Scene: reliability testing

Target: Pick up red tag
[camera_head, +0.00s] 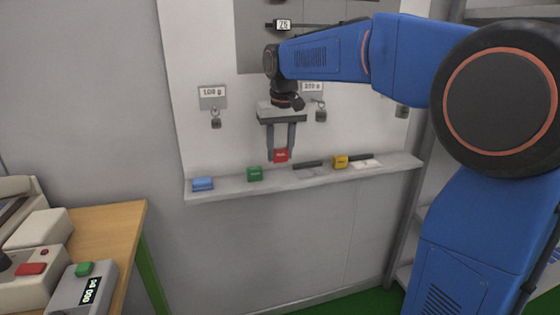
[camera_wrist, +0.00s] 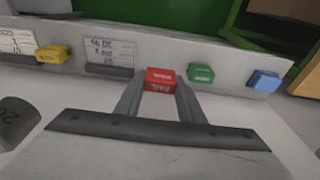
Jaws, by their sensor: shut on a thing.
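The red tag (camera_head: 281,155) is a small red block between my gripper's two fingers, at the shelf on the white wall panel. My gripper (camera_head: 281,157) points down and is shut on the tag. In the wrist view the red tag (camera_wrist: 160,80) shows white lettering and sits between the fingertips (camera_wrist: 160,84). I cannot tell whether the tag still touches the shelf (camera_head: 225,184).
On the shelf are a blue block (camera_head: 203,184), a green block (camera_head: 254,174) left of the red tag, and a yellow block (camera_head: 340,162) to the right. A wooden table (camera_head: 105,228) with devices stands at lower left.

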